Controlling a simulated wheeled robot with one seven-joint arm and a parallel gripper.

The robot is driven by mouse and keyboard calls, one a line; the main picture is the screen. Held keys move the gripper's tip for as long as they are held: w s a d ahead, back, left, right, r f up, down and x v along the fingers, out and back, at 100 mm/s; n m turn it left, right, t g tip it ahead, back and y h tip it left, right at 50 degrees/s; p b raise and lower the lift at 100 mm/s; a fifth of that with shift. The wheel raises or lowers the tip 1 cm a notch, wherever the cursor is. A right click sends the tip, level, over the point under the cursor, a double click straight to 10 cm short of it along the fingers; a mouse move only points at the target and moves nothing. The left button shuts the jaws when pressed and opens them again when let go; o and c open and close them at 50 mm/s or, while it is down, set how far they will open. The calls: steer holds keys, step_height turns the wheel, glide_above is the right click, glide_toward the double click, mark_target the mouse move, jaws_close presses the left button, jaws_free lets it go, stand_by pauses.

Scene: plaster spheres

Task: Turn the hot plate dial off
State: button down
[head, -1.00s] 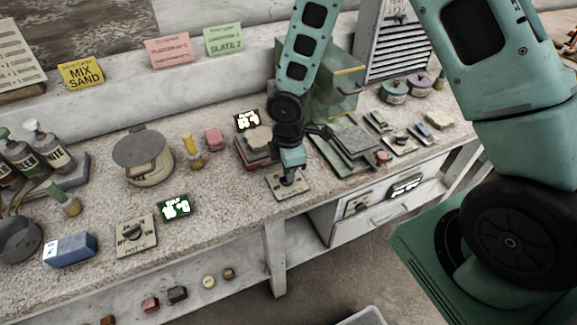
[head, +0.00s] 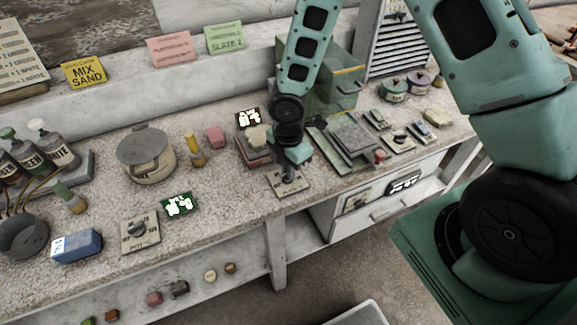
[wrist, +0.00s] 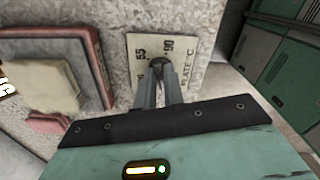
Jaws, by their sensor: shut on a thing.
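The hot plate dial (wrist: 157,63) is a dark round knob on a cream panel (wrist: 187,62) marked "PLATE °C", with 55 and 90 readable in the wrist view. In the head view this panel (head: 303,187) lies near the front edge of the bench, mostly under my gripper. My gripper (wrist: 158,76) points down at the panel, its two fingers shut on the knob. The fingers hide part of the knob, and I cannot tell where its pointer stands.
A similar dial panel marked POT (head: 140,245) lies to the left, beside a green display (head: 178,205). A reddish stack (head: 250,152) with a pale lump stands close behind-left of my gripper. Grey slabs (head: 350,140) lie to its right.

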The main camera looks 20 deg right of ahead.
steer(key=shift+w, duration=0.1)
steer(key=c, duration=1.5)
jaws_free()
step_height(320, 180, up, 18)
steer(key=p, duration=0.1)
steer(key=shift+f, duration=0.25)
steer(key=s+a+r+m, duration=0.3)
steer(key=s+m, duration=0.3)
steer(key=s, duration=0.4)
steer(key=s+a+r+m, duration=0.4)
steer(key=s+m, duration=0.3)
steer(key=s, duration=0.4)
steer(key=shift+y, duration=0.3)
